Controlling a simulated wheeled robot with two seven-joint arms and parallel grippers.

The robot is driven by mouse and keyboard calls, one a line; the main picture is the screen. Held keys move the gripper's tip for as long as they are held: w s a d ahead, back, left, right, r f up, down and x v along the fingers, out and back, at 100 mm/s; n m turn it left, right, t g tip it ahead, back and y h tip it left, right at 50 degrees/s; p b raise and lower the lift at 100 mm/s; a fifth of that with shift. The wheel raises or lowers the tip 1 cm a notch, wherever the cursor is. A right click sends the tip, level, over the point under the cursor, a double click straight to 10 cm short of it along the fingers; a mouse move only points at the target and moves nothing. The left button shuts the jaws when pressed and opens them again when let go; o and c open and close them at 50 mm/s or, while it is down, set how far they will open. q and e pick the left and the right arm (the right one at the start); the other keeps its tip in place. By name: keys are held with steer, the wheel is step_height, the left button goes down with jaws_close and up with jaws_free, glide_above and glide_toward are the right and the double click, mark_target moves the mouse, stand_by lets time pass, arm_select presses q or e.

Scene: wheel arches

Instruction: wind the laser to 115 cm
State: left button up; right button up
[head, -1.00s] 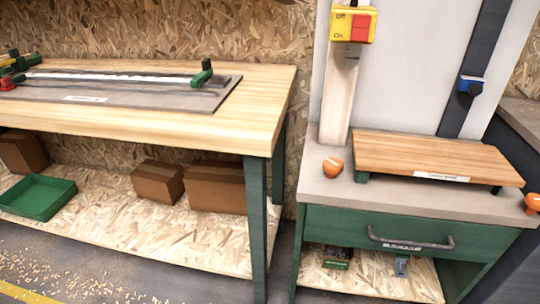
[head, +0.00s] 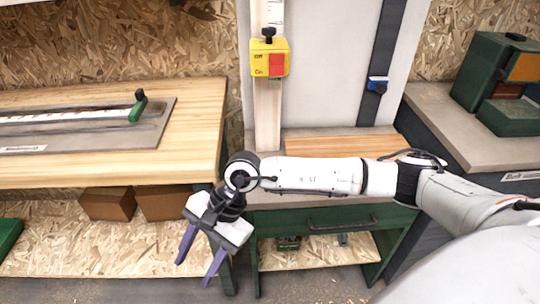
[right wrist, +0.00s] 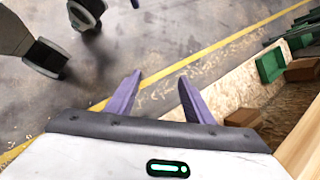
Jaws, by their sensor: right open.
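A yellow switch box (head: 269,58) with a red switch and Off and On labels sits on a pale upright post (head: 267,115). A scale strip (head: 271,14) shows on the post above it, cut by the top edge. A blue clamp-like part (head: 377,84) sits on a dark slanted rail (head: 382,50) to its right. I cannot tell which part is the laser, and no height reading is legible. My right gripper (head: 196,270) is open and empty, pointing down in front of the benches. Its purple fingers also show apart in the right wrist view (right wrist: 159,78). My left gripper is out of view.
A wooden workbench (head: 195,110) with a ruler fence (head: 70,115) stands at left, cardboard boxes (head: 108,203) below. A wooden board (head: 340,143) lies behind my right arm above a green drawer (head: 340,218). A green machine (head: 495,75) stands at right.

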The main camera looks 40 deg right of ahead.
steer(key=w+d+r+n+t+h+p, duration=0.1)
steer(key=w+d+r+h, duration=0.25)
steer(key=d, duration=0.55)
steer(key=w+d+r+n+t+h+p, duration=0.1)
steer(key=w+d+r+h, duration=0.25)
steer(key=d, duration=0.45)
steer(key=w+d+r+n+t+h+p, duration=0.1)
steer(key=w+d+r+h, duration=0.25)
steer(key=d, duration=0.55)
steer(key=shift+y, duration=0.25)
steer(key=x, duration=1)
steer(key=shift+w+a+f, duration=0.15)
steer(key=shift+a+f, duration=0.1)
steer(key=shift+f, duration=0.15)
steer(key=c, duration=0.8)
